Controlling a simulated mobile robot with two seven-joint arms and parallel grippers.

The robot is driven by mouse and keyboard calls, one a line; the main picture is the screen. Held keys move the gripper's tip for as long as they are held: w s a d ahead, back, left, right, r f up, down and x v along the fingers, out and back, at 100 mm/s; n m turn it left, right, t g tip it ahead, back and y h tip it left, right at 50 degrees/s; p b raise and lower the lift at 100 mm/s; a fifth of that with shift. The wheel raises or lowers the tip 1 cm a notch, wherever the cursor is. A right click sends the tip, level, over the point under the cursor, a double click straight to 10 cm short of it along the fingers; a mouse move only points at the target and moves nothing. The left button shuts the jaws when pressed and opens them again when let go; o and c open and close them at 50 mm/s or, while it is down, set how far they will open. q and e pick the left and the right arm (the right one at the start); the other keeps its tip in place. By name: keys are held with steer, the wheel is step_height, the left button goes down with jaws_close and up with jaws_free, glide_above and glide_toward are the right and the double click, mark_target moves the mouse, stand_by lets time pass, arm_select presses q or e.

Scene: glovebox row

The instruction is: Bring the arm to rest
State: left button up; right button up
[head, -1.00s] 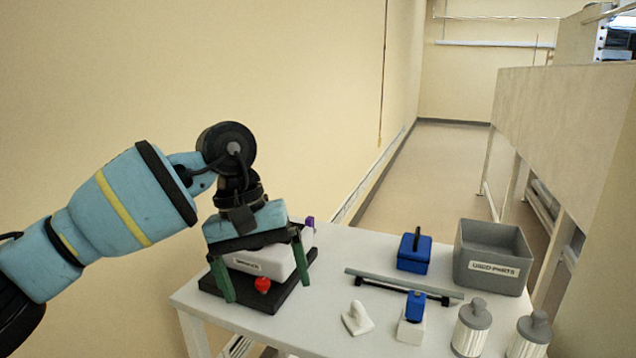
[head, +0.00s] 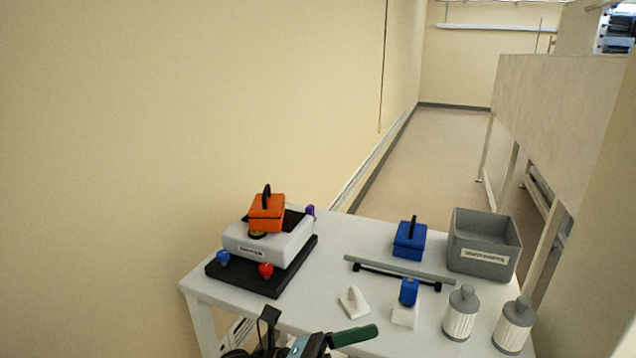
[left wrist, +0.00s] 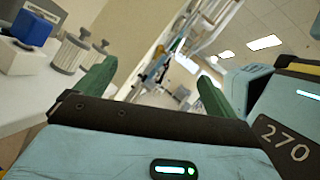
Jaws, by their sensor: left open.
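My left gripper (left wrist: 152,88) is open and empty, its two green fingers spread apart in the left wrist view. At the bottom edge of the head view, part of it (head: 350,337) shows low in front of the table, apart from everything on it. On the table, an orange block with a black handle (head: 267,212) sits on a white box (head: 262,243) on a black base (head: 250,279). My right gripper is in neither view.
The white table (head: 335,233) also holds a blue handled box (head: 409,240), a grey bin (head: 484,262), a grey bar (head: 400,270), a small blue-topped white block (head: 405,316), a white wedge (head: 354,300) and two ribbed canisters (head: 460,318). A wall stands behind at left.

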arm_select(q)
steer(key=s+a+f+n+t+y+p, duration=0.1)
steer(key=a+f+n+t+y, duration=0.65)
steer(key=n, duration=0.85)
steer(key=s+a+f+n+t+y+p, duration=0.15)
steer(key=a+f+n+t+y, duration=0.6)
steer(key=n, duration=0.85)
steer(key=s+a+f+n+g+y, duration=0.1)
steer(key=s+a+f+n+g, duration=0.1)
steer(key=s+f+n, duration=0.3)
steer(key=s+a+f+n+g+y, duration=0.2)
steer(key=s+a+f+n, duration=0.2)
steer(key=s+f, duration=0.3)
steer(key=s+a+f+n+g+y, duration=0.2)
steer(key=s+a+f+n, duration=0.3)
steer(key=s, duration=0.6)
steer(key=shift+s+f+n, duration=0.15)
steer(key=shift+f+n, duration=0.15)
steer(key=shift+f, duration=0.5)
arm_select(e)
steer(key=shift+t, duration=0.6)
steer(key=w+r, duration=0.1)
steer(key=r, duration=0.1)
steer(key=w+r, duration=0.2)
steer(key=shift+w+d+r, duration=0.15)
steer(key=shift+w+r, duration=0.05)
